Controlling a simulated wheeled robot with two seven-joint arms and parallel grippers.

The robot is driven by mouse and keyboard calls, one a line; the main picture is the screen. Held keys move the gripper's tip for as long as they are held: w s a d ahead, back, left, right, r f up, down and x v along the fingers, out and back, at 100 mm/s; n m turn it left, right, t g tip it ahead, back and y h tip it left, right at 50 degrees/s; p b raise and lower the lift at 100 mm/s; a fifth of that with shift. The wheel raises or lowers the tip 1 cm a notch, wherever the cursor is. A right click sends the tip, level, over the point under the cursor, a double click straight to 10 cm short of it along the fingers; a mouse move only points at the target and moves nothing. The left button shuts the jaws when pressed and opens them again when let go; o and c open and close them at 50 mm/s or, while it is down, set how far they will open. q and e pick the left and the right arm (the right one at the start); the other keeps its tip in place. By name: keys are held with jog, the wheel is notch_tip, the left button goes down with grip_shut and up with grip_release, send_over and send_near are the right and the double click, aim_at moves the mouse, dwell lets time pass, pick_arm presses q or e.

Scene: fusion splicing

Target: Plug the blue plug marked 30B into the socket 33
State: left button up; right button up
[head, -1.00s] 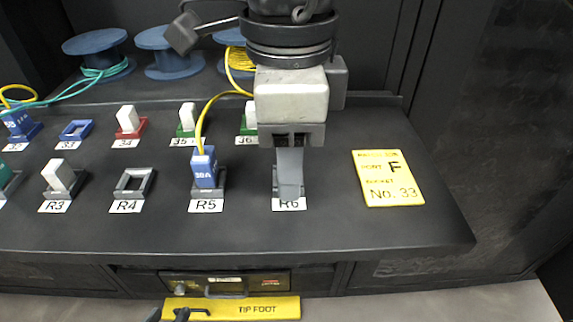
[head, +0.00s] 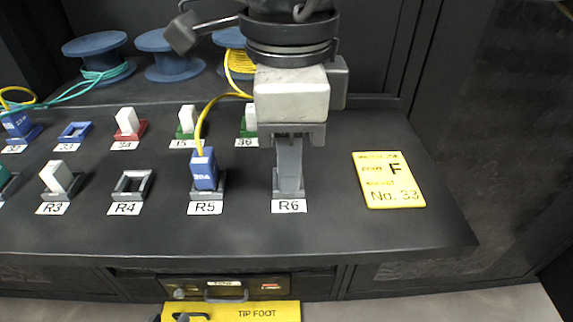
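Another blue plug (head: 204,169), marked 30A, stands upright in R5 with a yellow cable. My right gripper (head: 289,185) points down at holder R6 (head: 277,189); its grey fingers look close together and hide whatever is between them.
White caps stand in R3 (head: 59,177), 34 (head: 128,122), 35 and 36. R4 (head: 132,186) is empty. A yellow card (head: 388,180) reads F and No. 33. Blue cable spools (head: 97,51) stand behind.

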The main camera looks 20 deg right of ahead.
grip_shut()
jog(key=shift+r, duration=0.1)
jog(key=shift+r+p, duration=1.85)
jog(key=shift+r, duration=1.05)
